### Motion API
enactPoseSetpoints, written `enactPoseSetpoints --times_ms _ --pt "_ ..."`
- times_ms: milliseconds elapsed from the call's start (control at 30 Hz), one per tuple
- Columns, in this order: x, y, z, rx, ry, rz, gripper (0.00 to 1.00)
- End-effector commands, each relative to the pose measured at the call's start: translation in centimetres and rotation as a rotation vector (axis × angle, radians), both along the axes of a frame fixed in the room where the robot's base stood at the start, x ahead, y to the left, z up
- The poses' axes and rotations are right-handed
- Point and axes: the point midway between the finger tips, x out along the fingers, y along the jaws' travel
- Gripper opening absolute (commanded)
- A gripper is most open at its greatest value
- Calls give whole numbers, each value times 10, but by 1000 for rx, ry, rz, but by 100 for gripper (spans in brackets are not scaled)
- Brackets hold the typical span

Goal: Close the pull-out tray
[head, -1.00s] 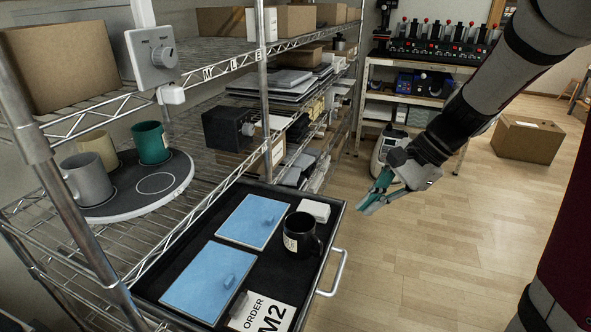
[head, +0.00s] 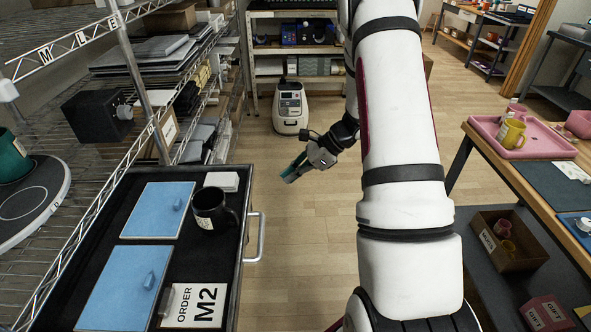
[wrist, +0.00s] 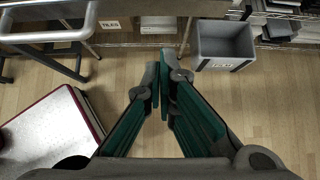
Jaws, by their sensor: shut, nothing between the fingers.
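The pull-out tray (head: 229,266) sticks out from the shelf rack at the left of the head view, with a silver handle (head: 261,238) on its right front side. In it are two blue panels, a black mug (head: 213,210), a small white block (head: 222,181) and a white card marked ORDER M2 (head: 195,305). My gripper (head: 289,177) is over the open floor to the right of the tray, clear of the handle. In the wrist view its teal fingers (wrist: 163,88) are shut with nothing between them.
A grey bin (wrist: 224,48) stands on the floor in the wrist view. A workbench with a pink tray (head: 520,135) is at the right, with an open cardboard box (head: 508,238) below. Wood floor lies free between rack and bench.

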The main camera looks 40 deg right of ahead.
Motion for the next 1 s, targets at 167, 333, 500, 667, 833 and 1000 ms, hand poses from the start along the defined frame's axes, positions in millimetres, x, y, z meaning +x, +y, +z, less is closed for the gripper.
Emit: enactPoseSetpoints --times_ms 167,333,500,667,833,1000 --pt "14 23 -26 1 3 3 0" --pt "28 43 -37 0 -1 5 0" --pt "38 58 -37 -1 0 4 0" --pt "43 64 -37 -2 -1 1 0" --pt "43 65 -37 -1 0 1 0" --pt "43 65 -37 0 -1 1 0"
